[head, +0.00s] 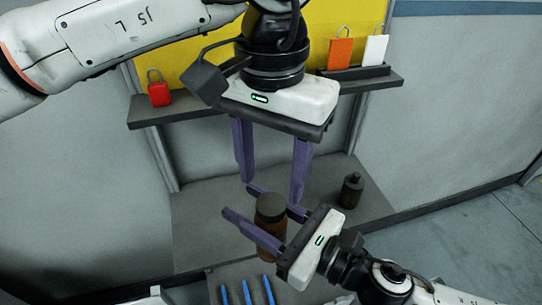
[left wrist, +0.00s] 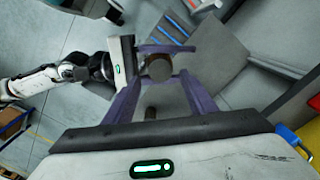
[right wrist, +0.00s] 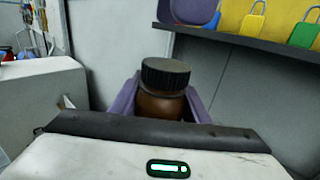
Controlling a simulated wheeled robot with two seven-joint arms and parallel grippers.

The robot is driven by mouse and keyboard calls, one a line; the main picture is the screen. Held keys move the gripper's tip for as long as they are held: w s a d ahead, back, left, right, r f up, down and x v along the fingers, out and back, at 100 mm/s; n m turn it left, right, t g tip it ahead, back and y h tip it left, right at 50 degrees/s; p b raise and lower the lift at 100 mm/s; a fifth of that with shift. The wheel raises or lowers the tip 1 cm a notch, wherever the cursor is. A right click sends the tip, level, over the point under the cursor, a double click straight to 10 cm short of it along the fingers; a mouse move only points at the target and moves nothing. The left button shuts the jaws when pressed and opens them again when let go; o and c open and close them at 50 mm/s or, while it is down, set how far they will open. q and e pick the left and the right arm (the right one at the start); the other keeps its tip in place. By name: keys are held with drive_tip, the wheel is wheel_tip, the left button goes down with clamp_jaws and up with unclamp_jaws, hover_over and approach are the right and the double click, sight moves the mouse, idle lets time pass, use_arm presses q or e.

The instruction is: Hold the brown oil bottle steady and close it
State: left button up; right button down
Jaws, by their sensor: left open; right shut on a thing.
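The brown bottle (head: 268,240) stands upright with a wide dark ribbed cap (head: 270,207) on its top. My right gripper (head: 240,202) is shut around the bottle's body, below the cap. The right wrist view shows the cap (right wrist: 166,73) and brown shoulder (right wrist: 160,105) between the fingers. Whether the cap is tight cannot be told. My left gripper (head: 272,190) points down, open and empty, above the bottle. In the left wrist view, the cap (left wrist: 160,68) lies between and beyond its fingertips, apart from them.
A smaller dark bottle (head: 350,190) stands on the grey surface to the right. Blue sticks (head: 247,291) lie at the front.

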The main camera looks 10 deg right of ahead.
use_arm(q)
drive_tip(key=n, duration=0.4)
drive_tip(key=shift+r+n, duration=0.15)
drive_tip(key=shift+n, duration=0.15)
drive_tip(key=n, duration=0.4)
drive_tip(key=shift+r, duration=0.1)
drive_tip(key=n, duration=0.6)
drive_tip(key=shift+r+n, duration=0.2)
drive_tip(key=shift+n, duration=0.2)
drive_tip(key=n, duration=0.6)
drive_tip(key=shift+r+n, duration=0.15)
drive_tip(key=shift+n, duration=0.15)
drive_tip(key=n, duration=0.6)
drive_tip(key=shift+r, duration=0.2)
drive_tip(key=n, duration=0.7)
drive_tip(key=shift+r, duration=0.2)
drive_tip(key=n, duration=0.4)
drive_tip(key=shift+r, duration=0.15)
drive_tip(key=n, duration=0.4)
drive_tip(key=shift+r, duration=0.15)
drive_tip(key=n, duration=0.6)
drive_tip(key=shift+r+n, duration=0.15)
drive_tip(key=shift+n, duration=0.15)
